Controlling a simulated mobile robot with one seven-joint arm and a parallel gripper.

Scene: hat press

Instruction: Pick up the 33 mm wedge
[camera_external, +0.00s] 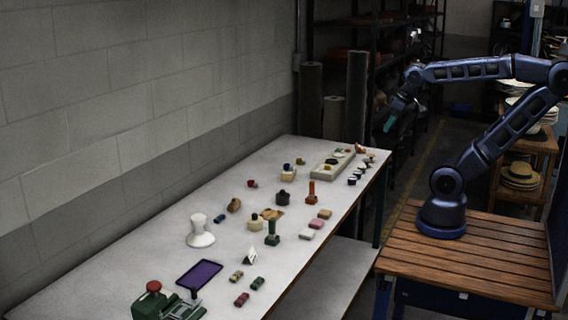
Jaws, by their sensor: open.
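My gripper (390,124) hangs open and empty at the upper right, in the air beyond the table's right edge. Its green fingertips point down and left. It is well apart from everything on the table. I cannot tell for sure which small thing is the 33 mm wedge. A small white wedge-shaped piece or folded card (250,255) with a dark mark stands near the front middle of the table.
The long pale table (160,240) runs along a block wall. It carries a white hat form (200,232), a purple tray (199,273), a green press (166,303), a green upright tool (272,234), a red one (311,192) and a pale rack (331,165).

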